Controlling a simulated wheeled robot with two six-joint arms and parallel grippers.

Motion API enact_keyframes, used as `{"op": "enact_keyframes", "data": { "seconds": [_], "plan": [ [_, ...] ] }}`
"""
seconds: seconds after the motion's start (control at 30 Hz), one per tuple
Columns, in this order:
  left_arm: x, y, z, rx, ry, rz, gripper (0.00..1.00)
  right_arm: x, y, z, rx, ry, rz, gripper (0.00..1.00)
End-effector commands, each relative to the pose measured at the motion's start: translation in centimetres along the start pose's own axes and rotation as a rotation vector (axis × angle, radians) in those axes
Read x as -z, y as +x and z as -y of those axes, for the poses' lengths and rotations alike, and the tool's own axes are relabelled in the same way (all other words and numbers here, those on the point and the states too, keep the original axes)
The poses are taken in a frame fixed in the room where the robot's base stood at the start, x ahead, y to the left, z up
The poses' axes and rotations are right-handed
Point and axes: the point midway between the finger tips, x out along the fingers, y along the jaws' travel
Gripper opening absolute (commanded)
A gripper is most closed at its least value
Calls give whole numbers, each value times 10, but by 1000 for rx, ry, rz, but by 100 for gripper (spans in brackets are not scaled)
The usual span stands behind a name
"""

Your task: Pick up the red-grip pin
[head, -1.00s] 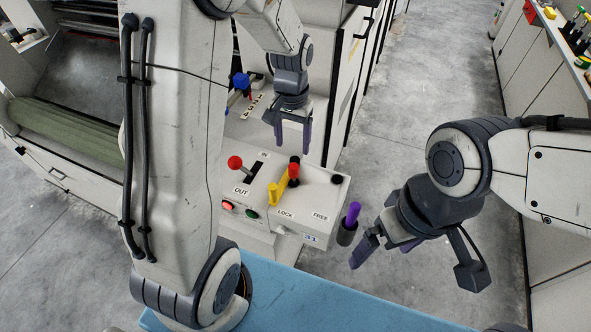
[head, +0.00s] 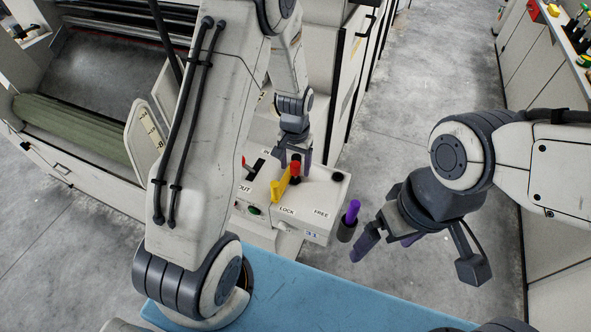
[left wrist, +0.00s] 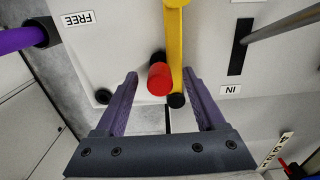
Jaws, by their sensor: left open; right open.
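The red-grip pin (head: 295,168) stands in the top of the pale control box, beside a yellow handle (head: 281,187). In the left wrist view its red grip (left wrist: 160,79) shows end-on, with the yellow handle (left wrist: 175,45) just to its right. My left gripper (head: 295,158) is over the box at the pin. Its open purple fingers lie on either side of the red grip and the yellow handle's black end in the left wrist view (left wrist: 160,90); I cannot tell whether they touch. My right gripper (head: 383,246) is open and empty, right of the box.
A purple-grip pin (head: 352,212) stands in a dark holder (head: 346,232) on the box's right side. A blue surface (head: 310,295) lies in front. Grey floor (head: 400,130) is clear behind.

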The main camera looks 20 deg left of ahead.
Motion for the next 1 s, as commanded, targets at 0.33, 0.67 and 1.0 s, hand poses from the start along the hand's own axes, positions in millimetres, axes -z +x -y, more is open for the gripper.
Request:
{"op": "enact_keyframes", "data": {
  "seconds": [0.33,0.67,1.0],
  "plan": [
    [0,0,0,0,0,0,0,0,0,0,0,0,0,100],
    [1,-7,0,0,0,-3,0,0,2,0,0,0,0,100],
    [2,-70,0,0,0,-6,0,-1,12,-1,0,0,0,100]
  ]
}}
